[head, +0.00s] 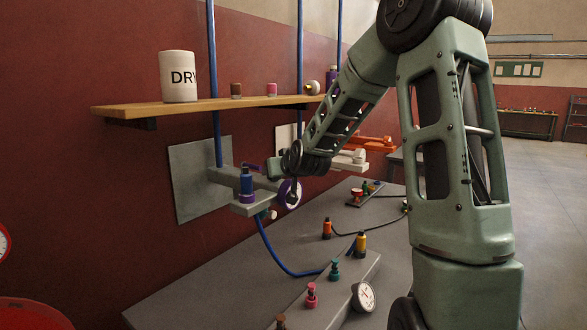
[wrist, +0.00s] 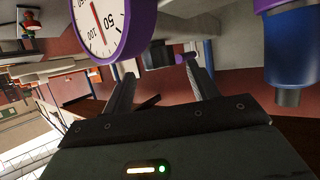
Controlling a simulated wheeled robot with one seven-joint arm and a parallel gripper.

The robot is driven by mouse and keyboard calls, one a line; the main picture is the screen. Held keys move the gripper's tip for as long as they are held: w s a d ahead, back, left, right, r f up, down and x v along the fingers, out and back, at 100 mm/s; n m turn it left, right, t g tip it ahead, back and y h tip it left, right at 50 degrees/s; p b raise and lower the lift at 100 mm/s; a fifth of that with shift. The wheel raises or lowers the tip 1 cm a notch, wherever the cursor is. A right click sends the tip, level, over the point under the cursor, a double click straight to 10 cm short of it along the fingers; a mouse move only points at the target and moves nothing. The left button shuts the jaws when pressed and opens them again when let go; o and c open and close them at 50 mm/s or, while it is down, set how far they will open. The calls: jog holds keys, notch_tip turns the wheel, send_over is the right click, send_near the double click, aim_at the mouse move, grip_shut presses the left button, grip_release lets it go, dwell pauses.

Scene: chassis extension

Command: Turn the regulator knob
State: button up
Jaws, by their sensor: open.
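A regulator (head: 262,190) with a grey body is mounted on a square grey plate on the red wall. It carries a purple-rimmed dial gauge (head: 290,193) and a blue and purple cylinder (head: 247,183). In the wrist view the gauge (wrist: 110,28) is close at the upper left and the cylinder (wrist: 290,50) is at the upper right. My gripper (wrist: 160,72) is open, its two fingers reaching toward the regulator between them. A small purple part (wrist: 189,57) shows near the right fingertip; I cannot tell whether it is the knob or whether a finger touches it.
A wooden shelf (head: 215,105) with a white canister (head: 178,76) is above the regulator. A grey bench (head: 215,275) below holds several small coloured fittings, a loose gauge (head: 363,296) and a blue hose (head: 275,255). Blue vertical pipes run up the wall. Open floor lies at the right.

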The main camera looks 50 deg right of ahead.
jog(key=v, duration=1.3)
jog(key=shift+r+p, duration=0.15)
jog(key=shift+p, duration=0.3)
jog(key=shift+s, duration=0.1)
jog(key=s+a+f+n+g+y, duration=0.1)
jog(key=a+f+n+g+y, duration=0.15)
jog(key=a, duration=0.55)
jog(key=s+a+f+n+g+y, duration=0.15)
jog(key=a+f, duration=0.25)
jog(key=a, duration=0.4)
jog(key=s+a+f+n+g+y, duration=0.2)
jog(key=a+f, duration=0.2)
jog(key=a, duration=0.5)
jog(key=s+a+f+n+g, duration=0.2)
jog(key=s+a, duration=0.4)
jog(key=s, duration=0.3)
jog(key=s+a+f+n+g, duration=0.2)
jog(key=s+a+n+g, duration=0.2)
jog(key=s, duration=0.6)
jog(key=shift+s+a+f+g, duration=0.2)
jog(key=shift+a+f+g, duration=0.1)
jog(key=shift+a, duration=0.85)
